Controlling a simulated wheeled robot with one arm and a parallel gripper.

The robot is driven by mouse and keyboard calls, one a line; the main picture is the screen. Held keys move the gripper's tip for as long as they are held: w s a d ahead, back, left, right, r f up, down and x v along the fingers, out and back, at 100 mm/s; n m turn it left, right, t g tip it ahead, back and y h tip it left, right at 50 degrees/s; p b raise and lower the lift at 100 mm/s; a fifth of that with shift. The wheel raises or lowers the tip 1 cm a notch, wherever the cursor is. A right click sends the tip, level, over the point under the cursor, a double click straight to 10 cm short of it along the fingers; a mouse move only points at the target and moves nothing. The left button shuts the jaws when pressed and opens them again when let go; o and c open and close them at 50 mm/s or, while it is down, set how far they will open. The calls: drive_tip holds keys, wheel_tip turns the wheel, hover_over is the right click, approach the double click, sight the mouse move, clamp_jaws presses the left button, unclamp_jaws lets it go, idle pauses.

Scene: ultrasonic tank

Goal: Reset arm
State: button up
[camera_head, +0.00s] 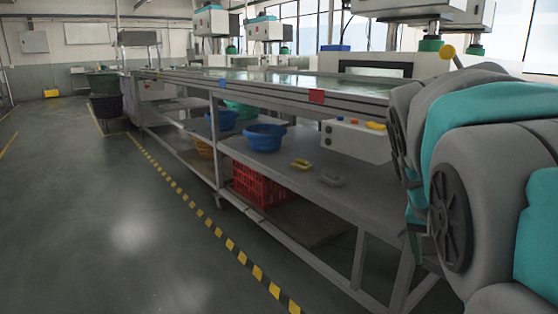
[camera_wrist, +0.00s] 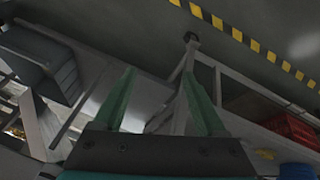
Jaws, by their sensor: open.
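My gripper (camera_wrist: 158,102) shows in the wrist view with its two green fingers spread apart. It is open, and nothing is between the fingers. Behind the fingers in that view are the bench frame legs (camera_wrist: 184,62) and the floor. In the head view my grey and teal arm fills the right side, and the gripper itself is not visible there.
A long metal workbench (camera_head: 270,88) runs along the right. The floor (camera_head: 110,220) left of the striped line is clear.

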drive_tip(key=s+a+f+n+g+y, duration=0.1)
drive_tip(key=s+a+f+n, duration=0.1)
drive_tip(key=s+a+f, duration=0.2)
drive_tip(key=s+a+f+n+g+y+p, duration=0.1)
drive_tip(key=s+a+f, duration=0.3)
drive_tip(key=s, duration=0.6)
drive_tip(key=s+a+f+n+g+y+p, duration=0.1)
drive_tip(key=s+a+f+n+y, duration=0.1)
drive_tip(key=s+a+f, duration=0.3)
wheel_tip(320, 180, down, 3)
drive_tip(key=shift+s+r+n+g, duration=0.15)
drive_tip(key=shift+s+n+g, duration=0.25)
drive_tip(key=shift+s+n, duration=0.7)
drive_tip(key=shift+s, duration=0.15)
